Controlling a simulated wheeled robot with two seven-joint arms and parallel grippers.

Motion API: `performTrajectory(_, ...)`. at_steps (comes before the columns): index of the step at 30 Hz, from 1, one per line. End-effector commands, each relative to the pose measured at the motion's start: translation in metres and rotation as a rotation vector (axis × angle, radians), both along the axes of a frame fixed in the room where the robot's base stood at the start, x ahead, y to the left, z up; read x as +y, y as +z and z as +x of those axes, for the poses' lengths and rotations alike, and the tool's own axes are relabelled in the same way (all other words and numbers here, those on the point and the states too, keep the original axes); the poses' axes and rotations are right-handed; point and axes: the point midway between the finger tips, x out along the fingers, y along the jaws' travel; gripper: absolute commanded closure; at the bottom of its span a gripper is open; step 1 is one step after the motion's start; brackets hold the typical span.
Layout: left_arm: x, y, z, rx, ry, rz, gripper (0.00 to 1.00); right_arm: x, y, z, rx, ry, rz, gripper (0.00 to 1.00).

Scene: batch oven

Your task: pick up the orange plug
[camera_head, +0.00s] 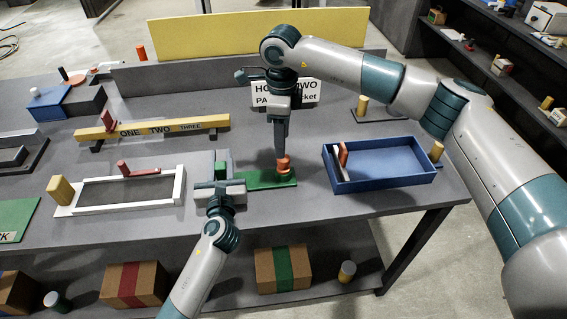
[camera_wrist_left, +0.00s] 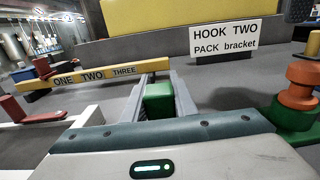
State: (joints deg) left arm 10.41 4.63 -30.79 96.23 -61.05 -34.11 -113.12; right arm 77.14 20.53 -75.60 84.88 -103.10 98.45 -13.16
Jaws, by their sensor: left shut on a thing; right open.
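The orange plug (camera_head: 283,168) stands upright on the right part of a green base (camera_head: 258,180) on the table; it also shows at the right edge of the left wrist view (camera_wrist_left: 301,82). My right gripper (camera_head: 282,152) points down directly above the plug; it is open, and whether its fingers touch the plug is too small to tell. My left gripper (camera_head: 221,168) is shut on a green block (camera_wrist_left: 159,100) at the base's left end. Whether that block joins the base is hidden by the gripper.
A blue tray (camera_head: 385,185) with small pieces lies to the right. A white frame (camera_head: 120,210) lies to the left, with a yellow labelled bar (camera_head: 215,121) behind it. A "HOOK TWO" sign (camera_wrist_left: 226,38) stands behind, partly covered by my right arm in the head view.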

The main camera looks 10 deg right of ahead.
Motion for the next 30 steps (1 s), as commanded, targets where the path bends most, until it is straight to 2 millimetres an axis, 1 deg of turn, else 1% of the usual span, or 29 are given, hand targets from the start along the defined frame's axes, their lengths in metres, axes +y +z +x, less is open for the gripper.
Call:
performTrajectory(1, 0.0, -0.004, -0.001, 0.006, 0.0, 0.001, 1.0, 0.0, -0.009, -0.001, 0.003, 0.0, 0.0, 0.49)
performTrajectory(6, 0.0, -0.004, -0.001, 0.007, 0.0, 0.001, 1.0, 0.0, -0.025, 0.0, 0.001, -0.001, 0.0, 0.49)
performTrajectory(20, 0.0, -0.004, -0.001, 0.006, 0.0, 0.001, 1.0, -0.001, -0.031, 0.0, 0.001, -0.001, -0.001, 0.49)
performTrajectory(23, 0.0, -0.004, -0.001, 0.006, 0.0, 0.001, 1.0, -0.002, -0.039, 0.0, 0.002, -0.001, -0.001, 0.49)
performTrajectory(30, 0.0, -0.004, -0.001, 0.006, 0.0, 0.001, 1.0, -0.005, -0.069, -0.001, 0.002, -0.001, -0.001, 0.49)
